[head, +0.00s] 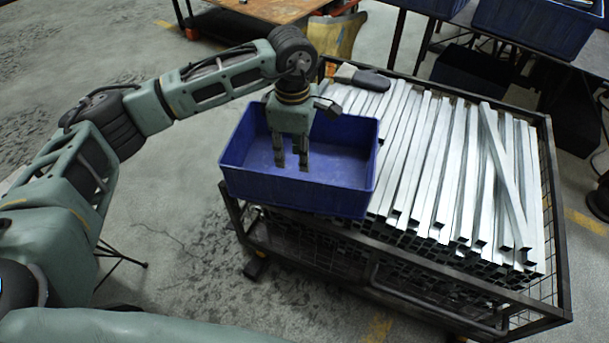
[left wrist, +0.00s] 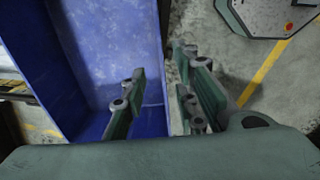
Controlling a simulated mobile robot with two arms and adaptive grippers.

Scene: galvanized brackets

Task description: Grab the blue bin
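The blue bin (head: 330,196) is open-topped and looks empty inside. It rests at the left end of the metal cart, beside the galvanized lengths. In the left wrist view, the bin (left wrist: 100,45) fills the left and centre. The open fingers (left wrist: 162,105) appear on either side of the line of one bin wall there. I cannot tell how far above the rim they are. My right gripper is in neither view.
The cart (head: 560,235) holds many galvanized lengths (head: 440,165), one lying askew on top. A dark object (head: 362,77) lies at their far end. More blue bins (head: 540,25) stand on a table at the upper right. Bare floor (head: 165,215) lies left of the cart.

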